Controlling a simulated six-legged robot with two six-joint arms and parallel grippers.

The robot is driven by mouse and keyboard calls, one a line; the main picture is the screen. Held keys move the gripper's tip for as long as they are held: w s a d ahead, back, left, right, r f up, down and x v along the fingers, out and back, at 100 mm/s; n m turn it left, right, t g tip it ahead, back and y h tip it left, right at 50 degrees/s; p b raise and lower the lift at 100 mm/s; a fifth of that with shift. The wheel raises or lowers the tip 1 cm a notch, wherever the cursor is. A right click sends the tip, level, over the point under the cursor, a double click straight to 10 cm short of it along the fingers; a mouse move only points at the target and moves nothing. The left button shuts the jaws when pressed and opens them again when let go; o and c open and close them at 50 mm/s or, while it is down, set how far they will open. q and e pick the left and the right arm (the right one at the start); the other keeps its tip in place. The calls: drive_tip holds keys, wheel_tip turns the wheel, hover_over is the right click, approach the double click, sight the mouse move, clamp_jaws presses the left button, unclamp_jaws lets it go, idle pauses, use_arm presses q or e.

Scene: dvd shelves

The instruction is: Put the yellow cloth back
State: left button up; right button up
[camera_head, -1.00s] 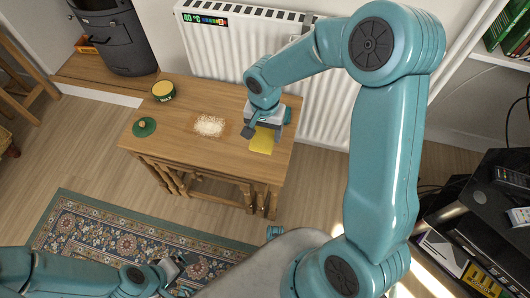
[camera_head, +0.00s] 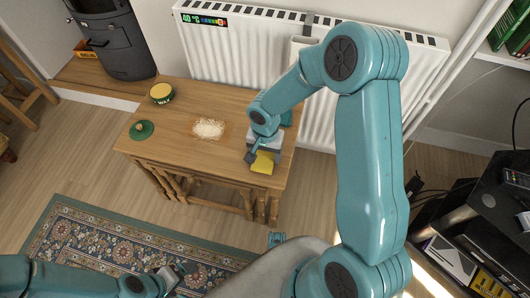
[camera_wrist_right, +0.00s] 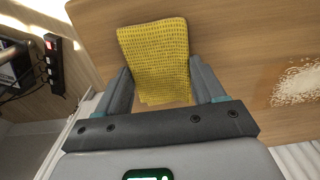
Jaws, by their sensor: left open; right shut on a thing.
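The yellow cloth (camera_head: 262,164) is over the right end of the wooden table (camera_head: 208,153), near its front edge. My right gripper (camera_head: 259,152) is shut on the cloth. In the right wrist view the cloth (camera_wrist_right: 155,47) sits between the two fingers and sticks out beyond their tips, over the table top. I cannot tell whether its lower side touches the wood. My left gripper (camera_head: 178,277) is open and empty, low over the patterned rug, away from the table.
A heap of pale grains (camera_head: 208,129) lies mid-table. An open green tin (camera_head: 161,93) and a round green lid (camera_head: 142,130) are at the left. A white radiator (camera_head: 240,50) stands behind the table. A dark shelf with boxes (camera_head: 470,235) is at the right.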

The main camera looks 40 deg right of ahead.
sight(265, 155)
drive_tip(key=o, duration=0.9)
drive_tip(key=shift+o, duration=0.2)
drive_tip(key=shift+r+p, duration=0.35)
drive_tip(key=shift+p, duration=0.05)
wheel_tip(265, 155, up, 12)
drive_tip(key=p, duration=0.3)
drive_tip(key=shift+f, duration=0.25)
